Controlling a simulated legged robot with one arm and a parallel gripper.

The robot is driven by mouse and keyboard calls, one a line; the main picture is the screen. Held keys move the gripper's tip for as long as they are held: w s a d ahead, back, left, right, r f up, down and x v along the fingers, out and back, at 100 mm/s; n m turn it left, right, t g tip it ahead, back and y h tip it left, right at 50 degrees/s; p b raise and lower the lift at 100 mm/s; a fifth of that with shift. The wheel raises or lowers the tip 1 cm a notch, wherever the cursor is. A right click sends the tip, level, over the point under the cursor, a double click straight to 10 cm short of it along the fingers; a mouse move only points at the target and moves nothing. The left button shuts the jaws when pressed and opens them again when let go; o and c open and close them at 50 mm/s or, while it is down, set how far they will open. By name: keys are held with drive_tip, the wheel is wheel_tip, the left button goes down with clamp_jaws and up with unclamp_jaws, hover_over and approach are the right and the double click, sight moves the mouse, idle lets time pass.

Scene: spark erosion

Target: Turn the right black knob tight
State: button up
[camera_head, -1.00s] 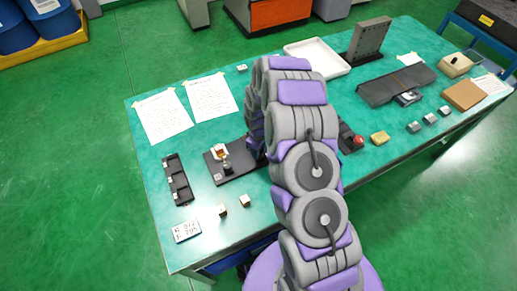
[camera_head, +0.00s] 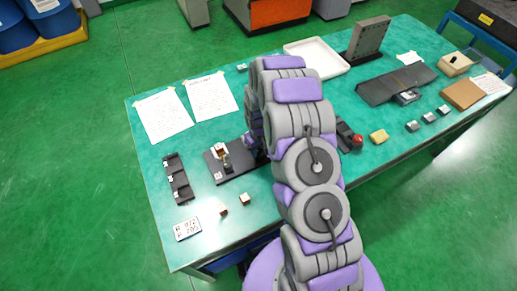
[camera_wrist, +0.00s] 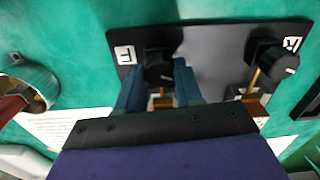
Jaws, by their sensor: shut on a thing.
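The black plate (camera_wrist: 215,55) with two black knobs lies on the green table; the wrist view shows it turned about half round from the head view. My gripper (camera_wrist: 158,80) is shut on the right black knob (camera_wrist: 160,70), one finger at each side. A brass-coloured piece shows below that knob between the fingers. The other black knob (camera_wrist: 285,65) stands free at the right of the wrist view, by a brass piece (camera_wrist: 255,95). In the head view the plate's left end (camera_head: 220,175) shows, and my arm hides the right knob and the gripper.
A black rack (camera_head: 178,178), a number plate (camera_head: 187,229) and two small blocks (camera_head: 244,198) lie near the plate. Taped papers (camera_head: 165,116) lie behind.

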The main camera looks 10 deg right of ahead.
drive_tip(key=shift+w+r, duration=0.1)
drive_tip(key=shift+w, duration=0.1)
drive_tip(key=o, duration=1)
drive_tip(key=shift+s, duration=0.1)
drive_tip(key=shift+o, duration=0.2)
wheel_tip(320, 180, up, 17)
drive_tip(key=p, duration=0.1)
drive_tip(key=shift+a+r, duration=0.1)
drive_tip(key=shift+r, duration=0.05)
drive_tip(key=s+r+m+b, duration=0.1)
drive_tip(key=s+r, duration=0.3)
drive_tip(key=s, duration=0.8)
drive_tip(key=s+r+m+g+b, duration=0.1)
drive_tip(key=s+r, duration=0.3)
drive_tip(key=s, duration=0.9)
drive_tip(key=s+r+m+b, duration=0.1)
drive_tip(key=s+r+b, duration=0.2)
drive_tip(key=s, duration=1)
wheel_tip(320, 180, up, 2)
drive_tip(key=shift+r+m+g, duration=0.1)
drive_tip(key=shift+m+g, duration=0.3)
